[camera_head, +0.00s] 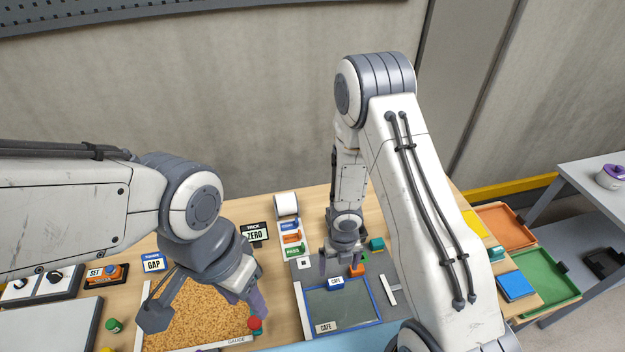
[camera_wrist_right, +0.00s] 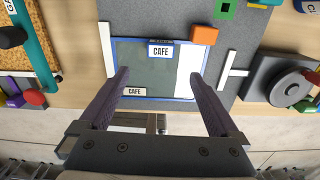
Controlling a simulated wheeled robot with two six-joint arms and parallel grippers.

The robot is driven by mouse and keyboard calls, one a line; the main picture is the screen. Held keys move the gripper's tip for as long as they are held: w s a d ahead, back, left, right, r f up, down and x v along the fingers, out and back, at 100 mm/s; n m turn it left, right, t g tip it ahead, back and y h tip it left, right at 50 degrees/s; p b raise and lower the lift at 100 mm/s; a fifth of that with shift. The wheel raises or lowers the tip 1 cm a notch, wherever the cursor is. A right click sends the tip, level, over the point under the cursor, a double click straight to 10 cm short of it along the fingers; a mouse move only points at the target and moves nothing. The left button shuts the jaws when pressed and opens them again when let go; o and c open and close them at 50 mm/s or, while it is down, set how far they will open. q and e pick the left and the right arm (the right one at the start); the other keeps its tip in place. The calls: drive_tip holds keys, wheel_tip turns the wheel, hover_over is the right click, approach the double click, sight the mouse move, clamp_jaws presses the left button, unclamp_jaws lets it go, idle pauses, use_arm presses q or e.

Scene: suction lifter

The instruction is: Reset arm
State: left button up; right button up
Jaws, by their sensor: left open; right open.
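My right gripper (camera_head: 341,268) is open and empty, pointing down over the back edge of a dark panel (camera_head: 350,310) with a blue frame. In the right wrist view its two fingers (camera_wrist_right: 159,76) are spread wide in front of the panel (camera_wrist_right: 140,70), with nothing between them. Two white CAFE labels lie on the panel, a back one (camera_head: 336,282) and a front one (camera_head: 326,328). My left gripper (camera_head: 206,312) is open over the tray of tan granules (camera_head: 190,335), one finger close to a red knob (camera_head: 255,323). Whether they touch is unclear.
An orange block (camera_head: 357,270) sits at the panel's back edge. A ZERO sign (camera_head: 255,233) and a GAP sign (camera_head: 153,264) stand at the back. Orange (camera_head: 503,227) and green (camera_head: 545,280) trays are at the right. A grey side table (camera_head: 590,175) stands further right.

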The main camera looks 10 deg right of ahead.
drive_tip(key=a+r+m+t+h+b, duration=0.2)
drive_tip(key=a+r+m+b, duration=0.2)
drive_tip(key=r+m+b, duration=0.75)
drive_tip(key=s+a+m+g+y+b, duration=0.1)
drive_tip(key=s+a+m+b, duration=0.2)
drive_tip(key=s+m, duration=0.5)
drive_tip(key=s+a+m+g+y+b, duration=0.1)
drive_tip(key=s+a+m+y+b, duration=0.1)
drive_tip(key=s+m, duration=0.7)
drive_tip(key=shift+s+a+f+b, duration=0.3)
drive_tip(key=shift+a+b, duration=0.55)
drive_tip(key=shift+a, duration=0.15)
